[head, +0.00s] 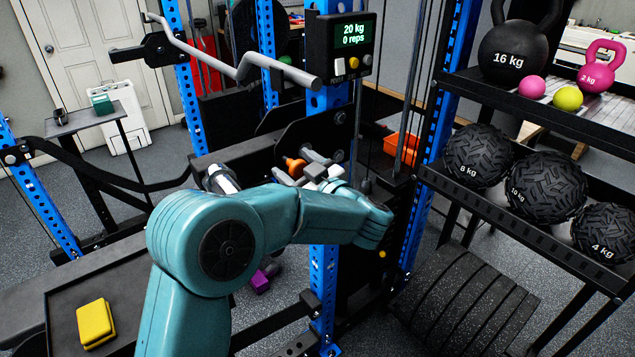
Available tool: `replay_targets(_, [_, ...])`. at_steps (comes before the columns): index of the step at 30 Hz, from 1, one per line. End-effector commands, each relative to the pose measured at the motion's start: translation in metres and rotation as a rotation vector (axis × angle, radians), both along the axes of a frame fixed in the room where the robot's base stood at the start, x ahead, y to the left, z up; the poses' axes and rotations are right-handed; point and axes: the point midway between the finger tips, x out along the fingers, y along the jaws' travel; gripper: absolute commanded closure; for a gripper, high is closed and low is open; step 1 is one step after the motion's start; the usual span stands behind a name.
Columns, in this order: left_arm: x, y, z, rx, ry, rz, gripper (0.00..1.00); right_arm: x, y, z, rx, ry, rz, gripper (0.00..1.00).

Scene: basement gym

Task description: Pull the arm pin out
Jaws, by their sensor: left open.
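An orange knob (294,166), which looks like the arm pin, shows on the dark machine carriage beside the blue upright. My left arm comes in from below and bends back at the right. My left gripper (308,174) is open, with its grey fingers close to the right of the orange knob. I cannot tell whether they touch it. My own arm hides the lower part of the carriage. My right gripper is not in view.
A display (346,45) reading 20 kg, 0 reps sits above on the upright. A bent silver bar (243,65) crosses at the top. A rack (520,225) with several balls stands at right. A yellow block (95,323) lies on a dark tray at lower left.

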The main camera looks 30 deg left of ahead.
Motion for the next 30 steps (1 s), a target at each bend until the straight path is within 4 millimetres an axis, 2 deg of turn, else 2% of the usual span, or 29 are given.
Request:
replay_targets(9, [-0.03,-0.075,-0.002,0.001,-0.001,-0.006,0.31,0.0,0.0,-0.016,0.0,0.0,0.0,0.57])
replay_targets(15, [-0.048,-0.118,-0.001,0.002,0.0,-0.006,0.31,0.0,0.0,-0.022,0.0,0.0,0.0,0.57])
replay_targets(21, [-0.058,-0.14,0.0,0.0,0.0,-0.002,0.31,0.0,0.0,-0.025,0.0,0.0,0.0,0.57])
replay_targets(30, [-0.06,-0.144,0.0,0.0,0.001,0.0,0.31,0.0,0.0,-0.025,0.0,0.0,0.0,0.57])
